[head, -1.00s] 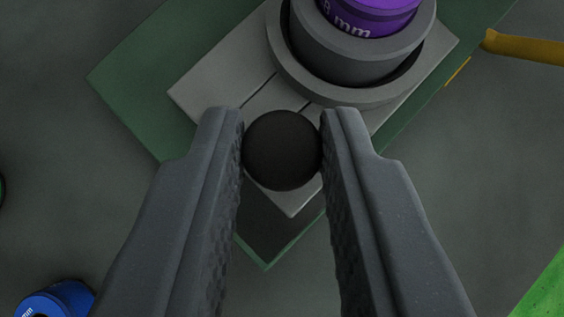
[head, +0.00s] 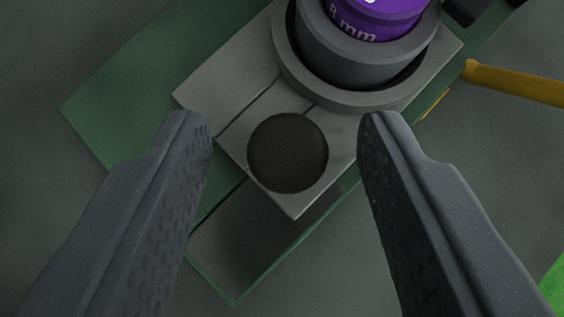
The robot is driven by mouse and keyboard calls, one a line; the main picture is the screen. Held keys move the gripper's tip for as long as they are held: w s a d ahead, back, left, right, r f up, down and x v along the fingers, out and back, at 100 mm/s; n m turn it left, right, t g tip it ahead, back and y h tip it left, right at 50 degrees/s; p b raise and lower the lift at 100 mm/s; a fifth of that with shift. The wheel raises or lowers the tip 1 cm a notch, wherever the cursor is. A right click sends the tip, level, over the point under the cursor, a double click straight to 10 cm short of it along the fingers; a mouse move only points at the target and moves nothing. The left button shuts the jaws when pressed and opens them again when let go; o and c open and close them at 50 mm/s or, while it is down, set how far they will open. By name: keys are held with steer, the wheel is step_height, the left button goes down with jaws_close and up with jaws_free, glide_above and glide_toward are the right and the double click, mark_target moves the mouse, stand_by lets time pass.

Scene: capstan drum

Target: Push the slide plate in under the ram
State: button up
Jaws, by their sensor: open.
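The slide plate (head: 235,80) is a flat light-grey plate on a green base (head: 125,105). A round black knob (head: 288,153) stands near its front corner. A dark grey round holder (head: 365,62) sits on the plate with a purple part (head: 375,18) in it, marked "8 mm" in part. My gripper (head: 285,140) is open, with one finger on each side of the knob and a gap to both. The ram is not clearly identifiable in this view.
A yellow bar (head: 515,82) reaches in from the right beside the base. A bright green edge (head: 553,290) shows at the lower right. Dark parts (head: 470,8) stand at the top right. Grey floor lies around the base.

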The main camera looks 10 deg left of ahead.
steer(key=shift+s+r, duration=0.1)
steer(key=shift+r, duration=0.05)
steer(key=p+v, duration=0.2)
steer(key=v, duration=1.1)
steer(key=shift+s, duration=0.2)
steer(key=shift+d, duration=0.1)
